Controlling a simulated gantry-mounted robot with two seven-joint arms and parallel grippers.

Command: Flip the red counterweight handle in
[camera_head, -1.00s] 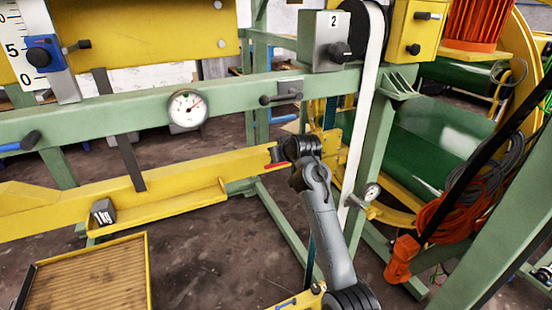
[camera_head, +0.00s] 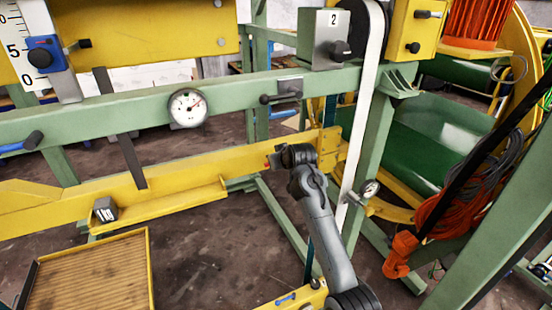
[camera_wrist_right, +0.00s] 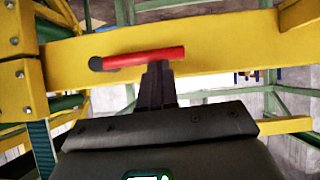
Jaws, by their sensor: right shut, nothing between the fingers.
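The red handle (camera_wrist_right: 143,57) shows in the right wrist view, lying across the face of the yellow beam with a dark knob at its left end. My right gripper (camera_wrist_right: 158,66) is shut with nothing between its fingers, and its fingertips are at the handle's lower edge; I cannot tell if they touch. My left gripper is not in view.
A green crossbar (camera_head: 235,97) with a round gauge (camera_head: 188,107) runs above. A white belt (camera_head: 366,110) and green post stand right of my arm. A ribbed tray (camera_head: 90,275) is at lower left.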

